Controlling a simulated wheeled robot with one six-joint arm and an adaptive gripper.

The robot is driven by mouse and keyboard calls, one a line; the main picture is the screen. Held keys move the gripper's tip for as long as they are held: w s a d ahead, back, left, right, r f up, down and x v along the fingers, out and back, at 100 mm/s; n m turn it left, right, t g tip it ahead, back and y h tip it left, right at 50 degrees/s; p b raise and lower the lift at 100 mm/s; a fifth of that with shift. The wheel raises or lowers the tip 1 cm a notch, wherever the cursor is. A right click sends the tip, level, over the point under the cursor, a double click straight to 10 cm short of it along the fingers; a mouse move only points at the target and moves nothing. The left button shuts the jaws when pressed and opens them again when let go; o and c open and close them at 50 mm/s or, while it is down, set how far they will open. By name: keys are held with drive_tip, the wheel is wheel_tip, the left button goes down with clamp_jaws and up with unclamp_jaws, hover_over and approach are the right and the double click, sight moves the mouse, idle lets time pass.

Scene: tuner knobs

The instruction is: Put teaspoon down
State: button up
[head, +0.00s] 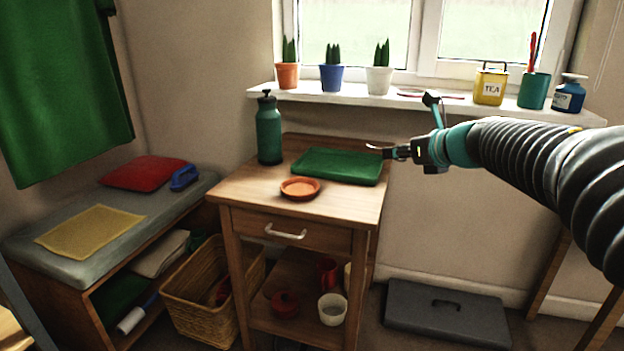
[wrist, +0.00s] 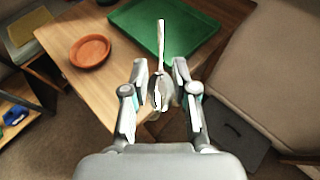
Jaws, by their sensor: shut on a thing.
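The teaspoon (wrist: 161,45) shows in the wrist view. Its bowl end is between the fingers of my gripper (wrist: 160,88), and its thin handle points away over the green tray. My gripper is shut on it. In the head view my gripper (head: 383,151) is at the right edge of the small wooden table (head: 240,186), beside the right end of the green tray (head: 338,167). The spoon is hard to make out there. I cannot tell how high it is above the tray or table.
An orange saucer (head: 300,188) sits at the table's front, and a green bottle (head: 269,130) stands at its back left. The windowsill (head: 430,100) holds pots, a yellow tea tin (head: 491,86) and a teal cup (head: 534,91). The green tray looks empty.

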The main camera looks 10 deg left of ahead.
drive_tip(key=b, duration=0.2)
hover_over(344, 199)
wheel_tip(344, 199, down, 7)
drive_tip(key=shift+w+a, duration=0.1)
drive_tip(key=shift+a, duration=0.05)
drive_tip(key=shift+f+b, duration=1.3)
drive_tip(key=shift+f, duration=0.7)
drive_tip(key=shift+f, duration=0.15)
drive_tip(key=o, duration=0.9)
drive_tip(key=shift+o, duration=0.2)
drive_tip(key=shift+r, duration=0.25)
drive_tip(key=p+v, duration=0.1)
drive_tip(key=v, duration=1.1)
drive_tip(key=shift+f+p, duration=0.15)
drive_tip(key=shift+p, duration=0.15)
